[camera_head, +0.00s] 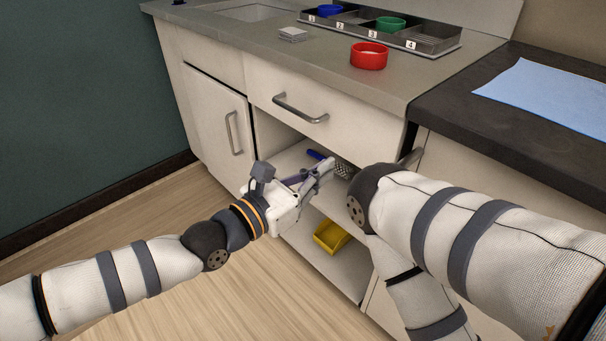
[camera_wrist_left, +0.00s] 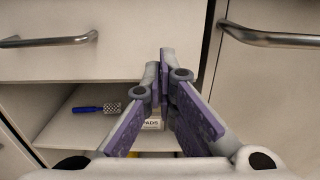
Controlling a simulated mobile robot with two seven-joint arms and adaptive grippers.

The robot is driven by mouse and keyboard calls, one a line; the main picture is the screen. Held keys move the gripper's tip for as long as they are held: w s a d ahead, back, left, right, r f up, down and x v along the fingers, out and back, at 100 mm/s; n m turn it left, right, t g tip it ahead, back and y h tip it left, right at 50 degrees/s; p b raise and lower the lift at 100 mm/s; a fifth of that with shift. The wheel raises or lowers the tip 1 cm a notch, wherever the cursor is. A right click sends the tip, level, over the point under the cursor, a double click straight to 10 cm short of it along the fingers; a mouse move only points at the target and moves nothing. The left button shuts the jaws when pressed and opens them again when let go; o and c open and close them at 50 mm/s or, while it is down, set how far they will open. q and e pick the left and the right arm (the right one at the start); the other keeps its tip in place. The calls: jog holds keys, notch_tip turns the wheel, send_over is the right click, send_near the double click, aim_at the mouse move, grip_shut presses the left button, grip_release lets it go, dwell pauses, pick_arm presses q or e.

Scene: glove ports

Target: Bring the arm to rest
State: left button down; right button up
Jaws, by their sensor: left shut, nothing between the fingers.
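My left arm (camera_head: 110,276) reaches in from the left. My left gripper (camera_head: 322,172) is in front of the open shelves (camera_head: 347,263), below the drawer (camera_head: 325,118). In the left wrist view its purple-lined fingers (camera_wrist_left: 160,80) are closed together at the tips with nothing held. My right arm (camera_head: 440,220) is bent at the right, and its gripper is out of view.
A blue-handled tool (camera_wrist_left: 92,108) and a box marked PADS (camera_wrist_left: 152,124) lie on the upper shelf. A yellow bin (camera_head: 331,236) is below. The counter holds a red bowl (camera_head: 369,58) and a compartment tray (camera_head: 440,47). Floor at the lower left is clear.

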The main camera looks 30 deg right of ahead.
pick_arm(q)
jog(key=s+a+f+m+g+y+p, duration=0.1)
jog(key=s+a+f+m+g+y, duration=0.15)
jog(key=s+f, duration=0.4)
jog(key=s+a+f+m+g+y+p, duration=0.1)
jog(key=s+a+f+m+g+y, duration=0.2)
jog(key=s, duration=0.7)
jog(key=s+a+f+m+g+y+p, duration=0.1)
jog(key=s+a+f+m+g, duration=0.3)
jog(key=s, duration=0.5)
jog(key=s+a+f+m+y+p, duration=0.2)
jog(key=s+a+f+m+y, duration=0.35)
jog(key=s+a, duration=0.4)
jog(key=s+a+r+m+t+y+p, duration=0.1)
jog(key=s+a+m+y, duration=0.1)
jog(key=a, duration=1.1)
jog(key=s+a+r+m+t+y+p, duration=0.1)
jog(key=s+a+r+m+y, duration=0.1)
jog(key=a, duration=1.1)
jog(key=shift+s+r+m+y+p, duration=0.3)
jog(key=shift+s+m+y, duration=0.3)
jog(key=shift+s+m, duration=0.5)
pick_arm(e)
jog(key=w+r+t, duration=0.3)
jog(key=w+r, duration=0.5)
jog(key=r, duration=0.1)
pick_arm(q)
jog(key=shift+a, duration=0.1)
